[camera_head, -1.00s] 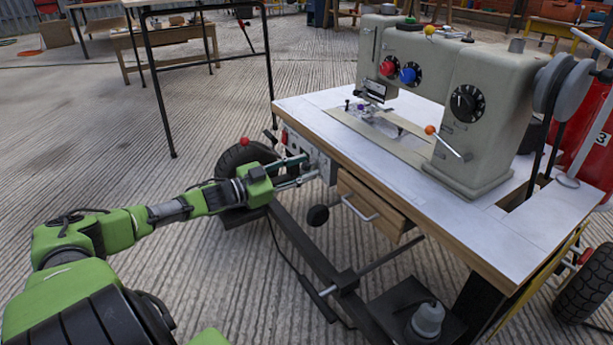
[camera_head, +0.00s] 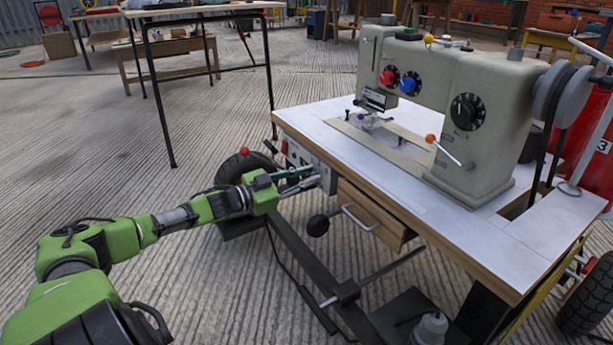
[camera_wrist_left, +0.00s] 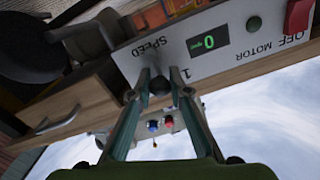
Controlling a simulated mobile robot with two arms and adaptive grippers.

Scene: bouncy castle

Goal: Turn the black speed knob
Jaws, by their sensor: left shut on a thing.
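The black speed knob (camera_wrist_left: 159,85) sits on the grey control panel (camera_wrist_left: 228,50), beside the word SPEED, in the left wrist view. My left gripper (camera_wrist_left: 160,80) has its two fingers on either side of the knob and is shut on it. In the head view, my left gripper (camera_head: 316,175) reaches the panel (camera_head: 300,155) at the table's front edge, and its fingers hide the knob there. The green display (camera_wrist_left: 208,42) on the panel reads 0. My right gripper is not in view.
The panel also carries a red switch (camera_wrist_left: 298,15) marked OFF and MOTOR. A grey sewing machine (camera_head: 480,130) stands on the white-topped table (camera_head: 400,205). A wooden drawer (camera_head: 372,215) hangs right of my left gripper. A black wheel (camera_head: 245,165) is behind my left arm.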

